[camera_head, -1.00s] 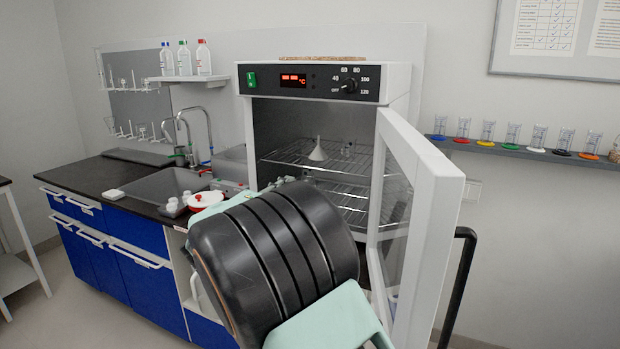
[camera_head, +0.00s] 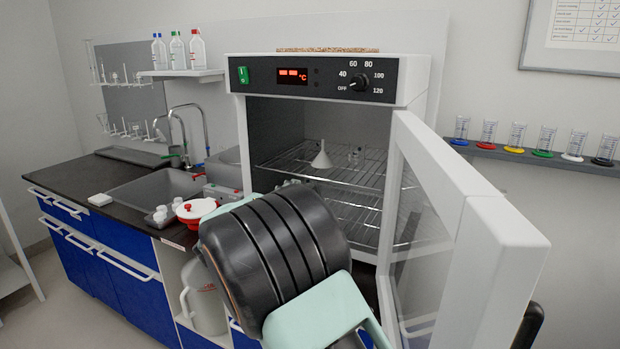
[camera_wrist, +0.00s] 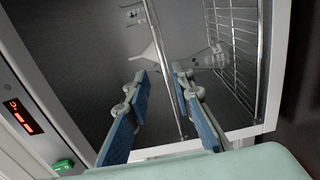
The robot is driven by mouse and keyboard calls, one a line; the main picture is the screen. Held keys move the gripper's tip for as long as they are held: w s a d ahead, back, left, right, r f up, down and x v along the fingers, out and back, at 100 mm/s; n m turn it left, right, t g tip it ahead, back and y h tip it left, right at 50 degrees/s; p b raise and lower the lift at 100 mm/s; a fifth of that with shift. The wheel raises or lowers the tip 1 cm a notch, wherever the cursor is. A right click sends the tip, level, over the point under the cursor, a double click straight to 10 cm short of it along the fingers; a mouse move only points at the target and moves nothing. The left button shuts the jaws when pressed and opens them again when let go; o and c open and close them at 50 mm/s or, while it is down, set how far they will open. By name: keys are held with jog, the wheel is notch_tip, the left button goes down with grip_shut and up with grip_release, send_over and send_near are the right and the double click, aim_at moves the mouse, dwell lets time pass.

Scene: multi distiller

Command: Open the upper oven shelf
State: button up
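The oven (camera_head: 412,80) has its glass-panelled door (camera_head: 505,235) swung open to the right. The upper wire shelf (camera_head: 350,172) is inside, with a white funnel (camera_head: 321,156) and small glassware (camera_head: 356,156) on it. In the wrist view, the upper shelf's front rail (camera_wrist: 164,58) passes between the blue-padded fingers of my gripper (camera_wrist: 159,80). The fingers are apart, with gaps beside the rail. The funnel (camera_wrist: 151,55) shows just beyond the fingertips. In the head view, my arm hides most of the gripper.
A lower wire shelf (camera_head: 345,215) lies below the upper one; its rail also shows in the wrist view (camera_wrist: 262,60). The open door is close to my arm's right. A counter with a sink (camera_head: 150,190) and a red-and-white pot (camera_head: 196,209) stands left.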

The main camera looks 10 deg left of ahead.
aim_at(312, 177)
jog(key=p+x, duration=0.1)
jog(key=x, duration=0.8)
jog(key=shift+w+d, duration=0.15)
jog(key=shift+w, duration=0.05)
grip_shut()
